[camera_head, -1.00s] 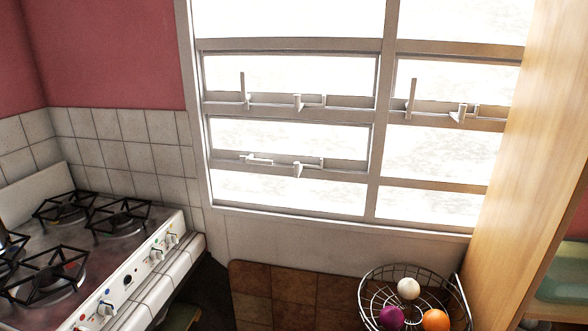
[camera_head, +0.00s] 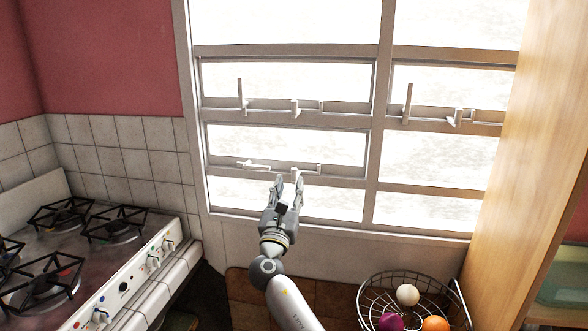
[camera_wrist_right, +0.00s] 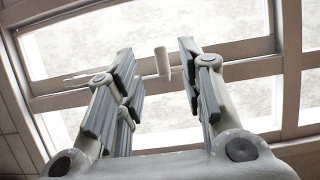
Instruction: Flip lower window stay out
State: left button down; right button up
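The lower window stay (camera_head: 254,166) is a thin white bar lying nearly flat along the lower rail of the left window. A short white handle (camera_head: 296,173) stands on the same rail to its right. My right gripper (camera_head: 287,181) is raised in front of this rail, its fingers pointing at it. In the right wrist view its fingers are open, and the white handle (camera_wrist_right: 162,62) shows in the gap between them, with no visible contact. The stay (camera_wrist_right: 85,76) shows left of the fingers there. My left gripper is not in view.
Two upper stays (camera_head: 240,95) (camera_head: 408,102) stand upright on the higher rails. A stove (camera_head: 95,265) is at the left, a wire basket (camera_head: 375,290) with coloured balls at the lower right, and a wooden cabinet side (camera_head: 535,170) at the right.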

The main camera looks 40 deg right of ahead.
aim_at(293, 173)
jog(key=p+x, duration=0.1)
jog(key=x, duration=0.6)
jog(key=shift+f, duration=0.1)
grip_shut()
